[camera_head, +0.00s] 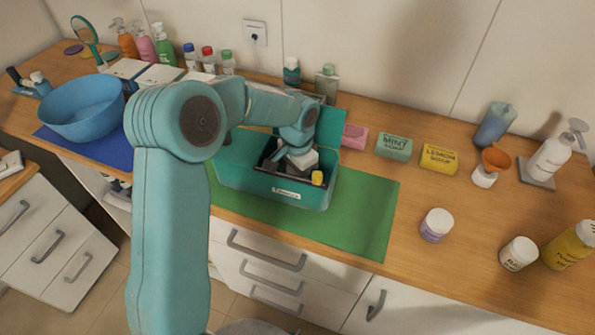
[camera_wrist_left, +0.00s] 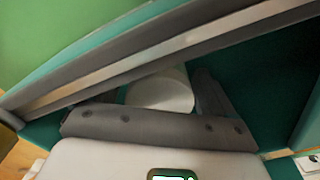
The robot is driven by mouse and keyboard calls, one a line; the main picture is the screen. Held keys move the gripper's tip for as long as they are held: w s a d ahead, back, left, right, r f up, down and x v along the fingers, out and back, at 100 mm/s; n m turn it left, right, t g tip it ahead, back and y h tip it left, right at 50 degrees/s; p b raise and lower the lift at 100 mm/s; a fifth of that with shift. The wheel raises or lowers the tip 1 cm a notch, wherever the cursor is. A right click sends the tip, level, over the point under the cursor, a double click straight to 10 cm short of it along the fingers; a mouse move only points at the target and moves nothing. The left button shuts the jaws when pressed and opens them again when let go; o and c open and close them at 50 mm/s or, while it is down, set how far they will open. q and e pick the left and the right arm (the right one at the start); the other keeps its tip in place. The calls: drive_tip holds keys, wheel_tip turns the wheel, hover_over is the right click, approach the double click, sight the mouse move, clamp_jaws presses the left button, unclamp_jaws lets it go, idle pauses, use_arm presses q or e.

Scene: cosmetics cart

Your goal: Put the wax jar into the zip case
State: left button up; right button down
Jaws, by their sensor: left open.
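The teal zip case (camera_head: 240,180) stands open on the green mat, its lid raised at the back. My left gripper (camera_head: 291,160) reaches down into the case; its fingertips are hard to make out in the head view. In the left wrist view, a white round jar-like thing (camera_wrist_left: 160,92) lies between the gripper's spread fingers (camera_wrist_left: 160,98), below the case's grey zip edge (camera_wrist_left: 150,55). It may be the wax jar, but no label shows. The gripper is open, and contact with it cannot be told. My right gripper is not in view.
A yellow-capped item (camera_head: 317,178) shows inside the case. Soap boxes (camera_head: 394,146) stand to the right. A purple-labelled jar (camera_head: 436,226) and another white jar (camera_head: 518,254) stand further right. A blue basin (camera_head: 82,112) is at left. The mat's right part (camera_head: 365,215) is clear.

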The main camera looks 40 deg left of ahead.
use_arm(q)
drive_tip(key=shift+r, duration=0.35)
wheel_tip(320, 180, up, 12)
drive_tip(key=shift+f, duration=0.15)
